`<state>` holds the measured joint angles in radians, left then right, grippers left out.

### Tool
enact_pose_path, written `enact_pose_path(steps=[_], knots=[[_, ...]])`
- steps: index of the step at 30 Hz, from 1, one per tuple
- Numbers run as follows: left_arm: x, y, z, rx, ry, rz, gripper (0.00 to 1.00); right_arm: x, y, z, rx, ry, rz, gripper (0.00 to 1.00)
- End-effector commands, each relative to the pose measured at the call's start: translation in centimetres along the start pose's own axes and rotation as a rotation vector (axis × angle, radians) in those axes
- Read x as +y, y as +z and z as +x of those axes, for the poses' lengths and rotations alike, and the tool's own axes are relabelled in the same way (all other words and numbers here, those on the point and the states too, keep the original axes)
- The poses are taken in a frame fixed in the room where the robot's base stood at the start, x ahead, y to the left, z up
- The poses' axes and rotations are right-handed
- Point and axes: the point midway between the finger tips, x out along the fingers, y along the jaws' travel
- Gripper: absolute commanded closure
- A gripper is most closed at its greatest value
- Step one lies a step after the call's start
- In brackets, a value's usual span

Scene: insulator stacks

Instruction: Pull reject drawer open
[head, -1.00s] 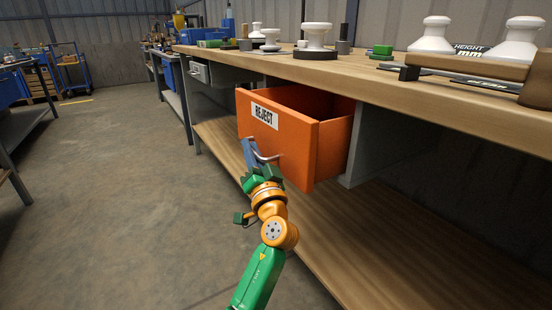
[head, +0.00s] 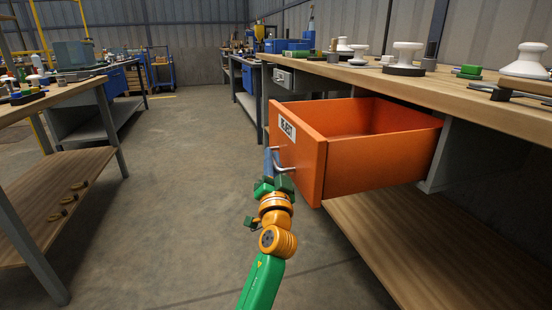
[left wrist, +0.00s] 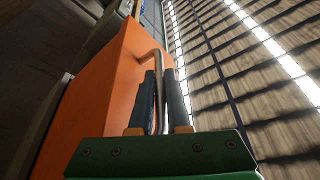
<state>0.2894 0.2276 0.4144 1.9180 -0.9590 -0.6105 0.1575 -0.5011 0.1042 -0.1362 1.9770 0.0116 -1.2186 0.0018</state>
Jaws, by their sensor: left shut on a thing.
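The orange reject drawer (head: 372,160) stands well out from under the right-hand workbench, its inside showing empty where I can see it. Its front carries a white REJECT label (head: 287,128) and a metal bar handle (head: 283,169). My left gripper (head: 272,163) is at the handle, shut on it. In the left wrist view the two dark fingers (left wrist: 164,100) stand on either side of the bar handle (left wrist: 155,58), with the orange drawer front (left wrist: 112,90) beside them. My right gripper is not in view.
The right workbench top (head: 420,82) holds white insulators (head: 405,57) and small parts. A grey drawer (head: 284,78) sits farther along. Another bench with a lower wooden shelf (head: 60,190) stands at left. The concrete floor (head: 180,170) between is clear.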

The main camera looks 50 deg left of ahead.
Motion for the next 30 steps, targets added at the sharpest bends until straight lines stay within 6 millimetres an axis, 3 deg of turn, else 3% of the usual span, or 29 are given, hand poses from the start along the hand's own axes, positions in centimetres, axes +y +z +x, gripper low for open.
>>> enact_pose_path(steps=[7,8,9,18,25,30], knots=[[-0.1,0.0,0.0,0.0,-0.003,0.0,1.0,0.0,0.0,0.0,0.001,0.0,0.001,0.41],[-0.1,0.0,0.0,0.0,-0.003,0.0,0.82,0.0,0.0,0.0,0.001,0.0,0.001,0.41],[-0.1,0.0,0.0,0.0,-0.003,0.0,0.73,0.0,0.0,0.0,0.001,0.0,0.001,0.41],[0.0,0.0,-0.1,0.0,-0.001,0.0,0.73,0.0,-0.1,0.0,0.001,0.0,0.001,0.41],[0.1,0.2,-4.6,-0.003,0.001,-0.002,0.73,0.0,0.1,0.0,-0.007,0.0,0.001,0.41],[0.0,0.1,-6.9,-0.002,-0.002,0.0,0.73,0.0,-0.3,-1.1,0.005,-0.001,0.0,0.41]])
